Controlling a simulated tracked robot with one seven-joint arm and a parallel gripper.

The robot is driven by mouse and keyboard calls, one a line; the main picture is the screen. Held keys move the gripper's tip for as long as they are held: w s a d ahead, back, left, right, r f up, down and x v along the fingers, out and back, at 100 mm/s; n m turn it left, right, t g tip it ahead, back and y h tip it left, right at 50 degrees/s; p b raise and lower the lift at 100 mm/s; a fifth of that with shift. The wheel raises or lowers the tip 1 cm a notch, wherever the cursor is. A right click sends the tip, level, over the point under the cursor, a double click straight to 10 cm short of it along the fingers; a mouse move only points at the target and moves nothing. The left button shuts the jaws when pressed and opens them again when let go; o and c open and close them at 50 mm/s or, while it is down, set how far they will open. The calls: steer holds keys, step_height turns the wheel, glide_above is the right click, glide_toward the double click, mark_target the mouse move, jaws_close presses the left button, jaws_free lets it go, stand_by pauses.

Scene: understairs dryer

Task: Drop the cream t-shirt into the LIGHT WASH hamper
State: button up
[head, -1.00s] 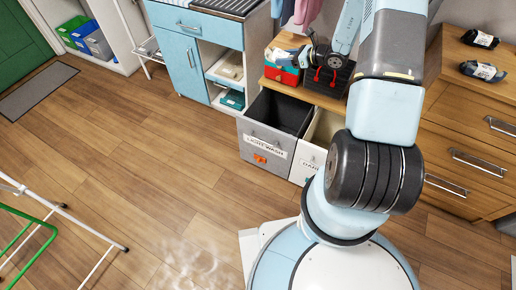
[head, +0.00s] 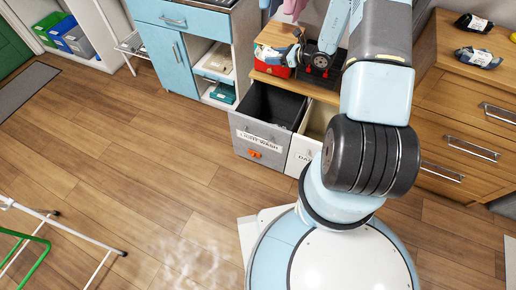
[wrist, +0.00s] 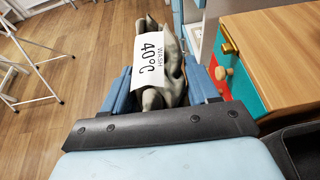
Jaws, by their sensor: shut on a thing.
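The LIGHT WASH hamper (head: 257,147) is a grey open-topped bin with a dark inside and an orange mark under its label, left of my arm in the head view. My gripper (wrist: 158,85) is shut on a bundled garment (wrist: 173,86), which I take for the cream t-shirt. It looks grey-beige and carries a white tag reading WASH 40°C. In the head view my gripper (head: 272,54) is behind the hamper's opening, near the red and teal box. The garment is small and unclear there.
A pale hamper (head: 302,154), its label partly hidden, stands right of the grey one. The red and teal box (head: 278,70) and a black crate (head: 318,72) sit on the wooden top behind. A drying rack (head: 60,225) stands left.

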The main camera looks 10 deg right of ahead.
steer(key=s+f+m+t+h, duration=0.1)
steer(key=s+f, duration=0.2)
steer(key=f, duration=2.1)
steer(key=shift+d+f+m+t+h, duration=0.2)
steer(key=shift+d+m+t+h, duration=0.1)
steer(key=shift+d+m+h, duration=0.1)
steer(key=o, duration=1.2)
steer(key=shift+s, duration=0.1)
steer(key=v, duration=1.3)
steer(key=shift+s+d+r, duration=0.1)
steer(key=shift+s+d, duration=0.15)
